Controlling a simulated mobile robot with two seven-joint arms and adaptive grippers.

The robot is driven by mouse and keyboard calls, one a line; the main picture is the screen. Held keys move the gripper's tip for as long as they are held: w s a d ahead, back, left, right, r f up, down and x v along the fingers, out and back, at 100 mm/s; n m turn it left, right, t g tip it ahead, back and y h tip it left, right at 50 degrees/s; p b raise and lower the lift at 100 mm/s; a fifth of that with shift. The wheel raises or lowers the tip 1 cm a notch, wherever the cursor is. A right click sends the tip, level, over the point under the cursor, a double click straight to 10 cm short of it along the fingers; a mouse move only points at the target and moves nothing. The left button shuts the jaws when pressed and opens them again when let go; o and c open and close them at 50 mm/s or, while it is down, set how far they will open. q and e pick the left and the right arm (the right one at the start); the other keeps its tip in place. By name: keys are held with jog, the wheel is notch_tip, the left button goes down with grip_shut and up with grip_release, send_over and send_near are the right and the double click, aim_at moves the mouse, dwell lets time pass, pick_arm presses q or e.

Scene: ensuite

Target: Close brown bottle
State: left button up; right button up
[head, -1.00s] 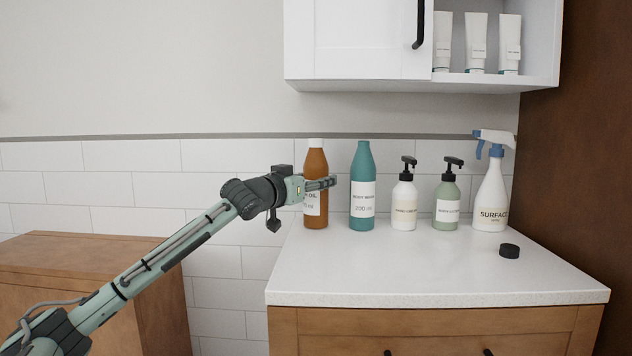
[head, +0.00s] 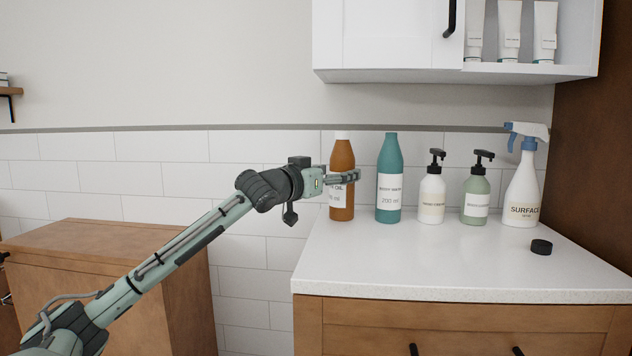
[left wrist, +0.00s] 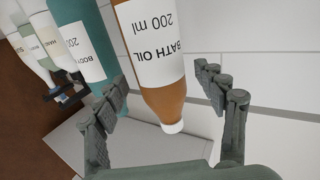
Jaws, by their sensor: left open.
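The brown bottle (head: 342,157) stands upright at the left end of the white counter, with a white top (head: 342,135) and a white bath oil label. My left gripper (head: 350,178) is in front of it and overlaps its label in the head view. In the left wrist view the brown bottle (left wrist: 160,85) appears upside down, between the open fingers of the left gripper (left wrist: 165,105); I cannot tell whether they touch it. A black round cap-like piece (head: 541,247) lies on the counter at the right. My right gripper is not in view.
A teal bottle (head: 389,160) stands close right of the brown one. Two pump bottles (head: 432,197) and a spray bottle (head: 521,190) stand farther right. A white cabinet (head: 385,35) hangs above. The front of the counter (head: 420,265) is mostly clear.

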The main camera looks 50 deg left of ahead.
pick_arm(q)
jog(key=s+d, duration=0.1)
jog(key=s, duration=0.8)
jog(key=shift+d, duration=0.3)
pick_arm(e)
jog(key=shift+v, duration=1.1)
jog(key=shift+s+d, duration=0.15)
